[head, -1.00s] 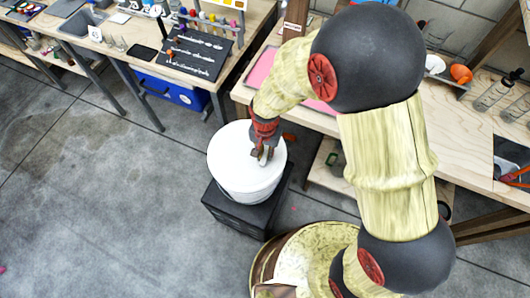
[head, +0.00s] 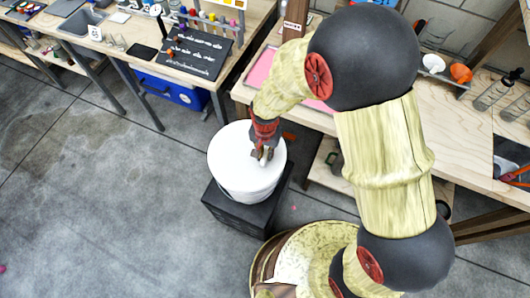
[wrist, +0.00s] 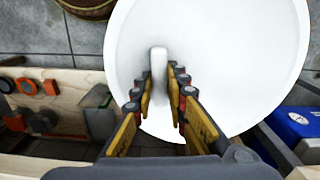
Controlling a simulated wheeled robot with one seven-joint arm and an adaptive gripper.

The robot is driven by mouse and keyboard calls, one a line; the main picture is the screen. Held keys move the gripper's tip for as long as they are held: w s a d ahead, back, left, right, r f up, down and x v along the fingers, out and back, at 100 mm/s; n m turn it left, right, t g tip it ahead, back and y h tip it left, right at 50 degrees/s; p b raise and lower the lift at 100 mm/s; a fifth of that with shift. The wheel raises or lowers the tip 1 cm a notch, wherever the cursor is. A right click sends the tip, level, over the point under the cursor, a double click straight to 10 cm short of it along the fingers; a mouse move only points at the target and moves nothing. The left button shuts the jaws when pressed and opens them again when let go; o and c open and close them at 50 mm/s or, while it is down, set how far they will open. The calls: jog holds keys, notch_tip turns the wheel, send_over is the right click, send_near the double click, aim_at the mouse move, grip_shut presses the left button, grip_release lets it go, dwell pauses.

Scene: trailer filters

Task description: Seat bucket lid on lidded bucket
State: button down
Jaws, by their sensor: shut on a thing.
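The white bucket lid (head: 230,150) is on top of the white lidded bucket (head: 247,194) in the head view, roughly lined up with its rim. I cannot tell whether the lid is fully down or slightly above the rim. My gripper (head: 262,155) points down at the lid, right of its middle. In the wrist view my gripper (wrist: 160,82) has its fingers on both sides of the lid's upright handle (wrist: 158,60) and is shut on it. The lid (wrist: 215,60) hides the bucket in this view.
The bucket stands on a black crate (head: 240,217) on the concrete floor. A workbench (head: 455,150) is behind and to the right, and another bench (head: 245,50) is at the upper left with a blue box (head: 172,90) beneath. The floor to the left is clear.

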jog(key=c, duration=1.7)
grip_release()
jog(key=shift+o, duration=1)
jog(key=shift+o, duration=1.4)
jog(key=shift+r, duration=0.2)
jog(key=shift+r+p, duration=2.85)
jog(key=shift+r, duration=0.5)
